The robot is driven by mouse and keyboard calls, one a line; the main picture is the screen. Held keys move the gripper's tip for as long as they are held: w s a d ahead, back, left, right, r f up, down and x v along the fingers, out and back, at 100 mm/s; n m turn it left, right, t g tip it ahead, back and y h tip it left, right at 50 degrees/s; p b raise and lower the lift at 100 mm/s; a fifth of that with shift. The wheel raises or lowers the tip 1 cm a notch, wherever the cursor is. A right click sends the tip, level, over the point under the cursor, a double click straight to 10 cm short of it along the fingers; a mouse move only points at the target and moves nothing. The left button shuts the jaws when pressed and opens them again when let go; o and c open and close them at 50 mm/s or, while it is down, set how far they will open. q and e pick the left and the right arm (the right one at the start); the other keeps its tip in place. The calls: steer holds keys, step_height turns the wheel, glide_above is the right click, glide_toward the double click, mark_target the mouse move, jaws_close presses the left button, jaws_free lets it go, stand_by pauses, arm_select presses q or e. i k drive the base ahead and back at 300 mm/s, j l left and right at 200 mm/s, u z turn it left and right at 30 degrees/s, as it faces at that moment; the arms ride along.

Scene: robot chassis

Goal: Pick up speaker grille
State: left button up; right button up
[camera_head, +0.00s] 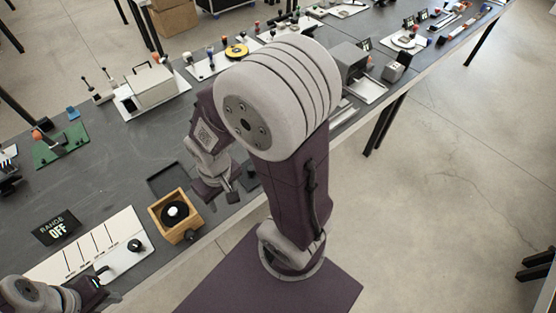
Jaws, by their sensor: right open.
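A light wooden speaker box (161,223) stands near the table's front edge, with a round black cone and a white centre facing up. A flat dark square piece (164,174), which looks like the speaker grille, lies on the table just behind the box; I cannot tell its details. My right gripper (220,195) is open, pointing down over the table to the right of the box and the dark piece. I cannot see anything held between its fingers. My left gripper (98,282) shows only partly at the lower left, by a white panel.
The white slotted panel (82,252) with a black knob and a "RANGE OFF" sign (57,229) are left of the box. A green board (62,145) and a white case (152,86) stand farther back. Dark tabletop between them is clear.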

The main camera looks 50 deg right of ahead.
mark_target(249, 178)
steer(key=z, duration=1.5)
steer(key=l+u, duration=0.2)
steer(key=u, duration=0.2)
steer(key=l+u, duration=0.15)
steer(key=u, duration=0.25)
steer(key=l+u, duration=0.25)
steer(key=u, duration=0.2)
steer(key=l+u, duration=0.15)
steer(key=u, duration=0.25)
